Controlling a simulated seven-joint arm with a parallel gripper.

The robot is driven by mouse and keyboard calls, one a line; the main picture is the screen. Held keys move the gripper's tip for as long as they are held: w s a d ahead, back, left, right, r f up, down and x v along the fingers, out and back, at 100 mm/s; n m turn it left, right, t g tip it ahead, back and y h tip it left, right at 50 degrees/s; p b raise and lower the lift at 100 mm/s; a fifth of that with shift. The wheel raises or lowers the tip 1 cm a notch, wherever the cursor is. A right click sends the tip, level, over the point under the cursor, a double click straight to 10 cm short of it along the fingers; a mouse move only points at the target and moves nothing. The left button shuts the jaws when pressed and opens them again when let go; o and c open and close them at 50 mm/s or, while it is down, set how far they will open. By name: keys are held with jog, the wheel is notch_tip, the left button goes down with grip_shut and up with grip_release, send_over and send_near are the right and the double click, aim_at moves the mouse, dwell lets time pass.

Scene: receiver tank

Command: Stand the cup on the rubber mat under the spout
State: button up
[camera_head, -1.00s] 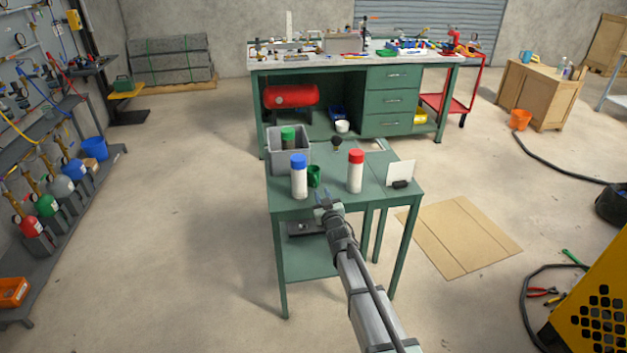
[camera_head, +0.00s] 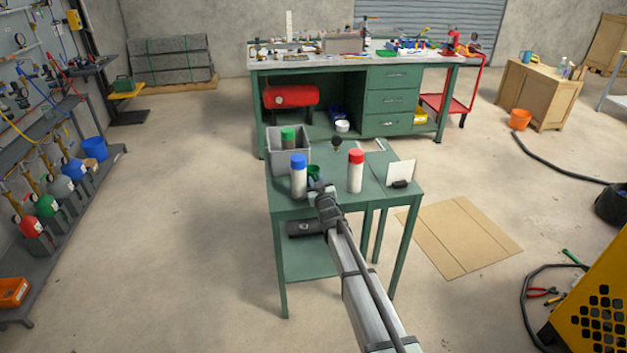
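A small green cup (camera_head: 314,171) stands on the green side table (camera_head: 350,204), between a blue-capped white bottle and a red-capped one. My gripper (camera_head: 316,187) is right at the near side of the cup and hides its lower part. The fingertips are too small and covered to tell whether they are around the cup or only beside it, or whether they are open. A red tank (camera_head: 291,96) lies under the long workbench. I cannot make out the rubber mat or the spout.
The blue-capped bottle (camera_head: 299,177) stands close left of my gripper, the red-capped bottle (camera_head: 355,171) to the right. A grey bin (camera_head: 274,158) holding a green-capped bottle is behind. A white card (camera_head: 401,172) stands at the table's right. The table's front is mostly clear.

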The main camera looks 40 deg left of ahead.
jog(key=shift+c, duration=0.4)
grip_shut()
